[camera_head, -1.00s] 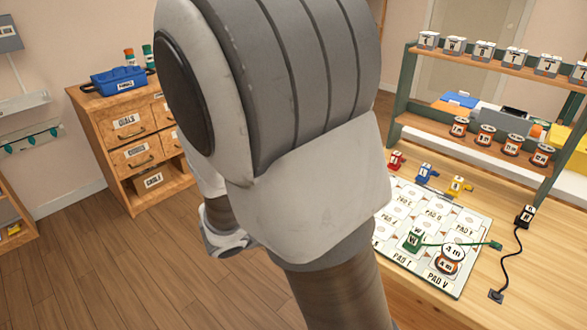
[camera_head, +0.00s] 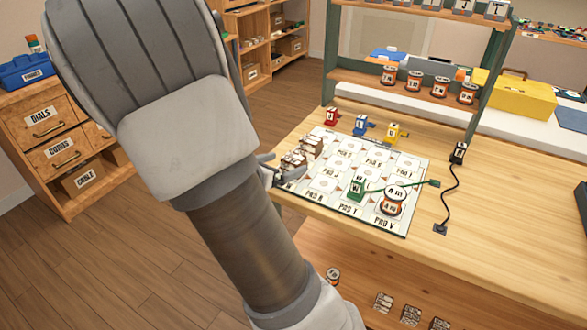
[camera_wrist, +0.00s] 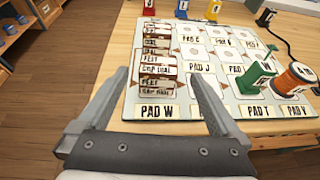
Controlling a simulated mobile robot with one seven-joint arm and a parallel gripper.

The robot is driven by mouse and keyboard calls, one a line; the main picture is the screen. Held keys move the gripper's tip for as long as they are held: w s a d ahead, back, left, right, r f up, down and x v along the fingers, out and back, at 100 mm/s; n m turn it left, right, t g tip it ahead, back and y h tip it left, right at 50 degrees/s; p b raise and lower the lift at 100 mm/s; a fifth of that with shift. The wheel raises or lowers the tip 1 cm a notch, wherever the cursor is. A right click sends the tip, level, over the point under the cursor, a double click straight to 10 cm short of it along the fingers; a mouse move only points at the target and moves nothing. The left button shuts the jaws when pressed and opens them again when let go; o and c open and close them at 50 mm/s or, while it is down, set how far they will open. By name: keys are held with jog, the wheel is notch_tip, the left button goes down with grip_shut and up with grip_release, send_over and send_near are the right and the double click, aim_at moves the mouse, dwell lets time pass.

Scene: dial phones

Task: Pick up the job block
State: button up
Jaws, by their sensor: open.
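The job block appears to be the brown and white labelled piece (camera_head: 303,152) at the left edge of the pad board (camera_head: 413,205). In the wrist view the block (camera_wrist: 156,62) shows stacked lines of text such as "FELT" and "CAP DIAL", above the PAD W label. My gripper (camera_wrist: 158,76) is open and empty, its two fingers pointing toward the block from the near side. The block shows between the fingertips in the picture; whether they reach it I cannot tell. In the head view my gripper (camera_head: 274,172) is partly hidden behind my arm, beside the block.
A green block (camera_head: 356,188) with a cord and an orange spool (camera_head: 392,202) stand on the board's near right. Red (camera_head: 331,115), blue (camera_head: 361,124) and yellow (camera_head: 393,132) pieces stand behind it. A shelf rack (camera_head: 430,88) rises at the back.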

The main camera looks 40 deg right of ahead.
aim_at(292, 160)
jog(key=b+x, duration=0.2)
jog(key=x, duration=0.3)
jog(key=shift+w, duration=0.15)
jog(key=shift+c, duration=0.3)
jog(key=c, duration=1.4)
jog(key=shift+r, duration=0.15)
